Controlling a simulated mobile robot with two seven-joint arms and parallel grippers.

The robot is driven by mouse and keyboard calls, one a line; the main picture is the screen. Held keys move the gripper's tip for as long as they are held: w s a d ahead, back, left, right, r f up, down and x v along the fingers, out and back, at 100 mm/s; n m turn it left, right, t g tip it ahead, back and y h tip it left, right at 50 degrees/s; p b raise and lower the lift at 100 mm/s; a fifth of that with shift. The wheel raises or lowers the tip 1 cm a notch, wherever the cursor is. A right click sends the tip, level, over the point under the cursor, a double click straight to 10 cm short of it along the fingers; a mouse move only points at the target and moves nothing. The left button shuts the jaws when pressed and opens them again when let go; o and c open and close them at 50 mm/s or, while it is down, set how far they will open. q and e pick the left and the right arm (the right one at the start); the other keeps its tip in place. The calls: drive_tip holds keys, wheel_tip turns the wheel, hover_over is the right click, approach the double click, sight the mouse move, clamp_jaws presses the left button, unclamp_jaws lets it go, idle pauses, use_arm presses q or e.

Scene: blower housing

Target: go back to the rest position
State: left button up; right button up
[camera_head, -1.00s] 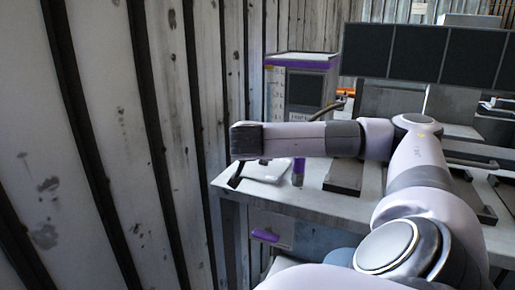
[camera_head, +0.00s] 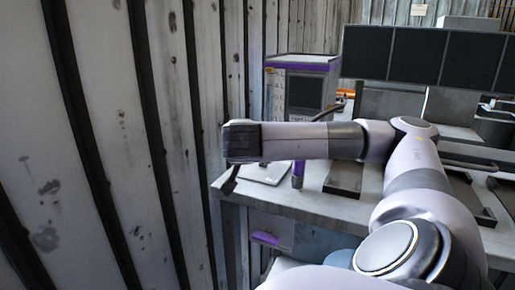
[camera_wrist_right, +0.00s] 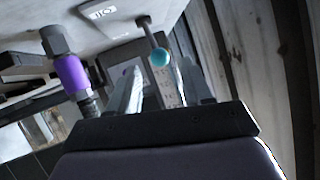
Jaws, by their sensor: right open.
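My right arm reaches in from the right in the head view and stretches left over the workbench (camera_head: 300,203). My right gripper (camera_head: 231,178) points down at its left end, by the bench's left edge. The right wrist view shows its two fingers spread apart (camera_wrist_right: 160,80), with nothing held between them. My left gripper is not in view.
A purple-and-grey cylindrical thing (camera_head: 298,174) stands on the bench beside a flat pale panel (camera_head: 266,173). A purple-trimmed cabinet (camera_head: 300,63) and dark screens (camera_head: 420,55) are behind. A ribbed metal wall (camera_head: 110,140) stands close on the left.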

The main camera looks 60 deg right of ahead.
drive_tip(key=shift+v, duration=0.8)
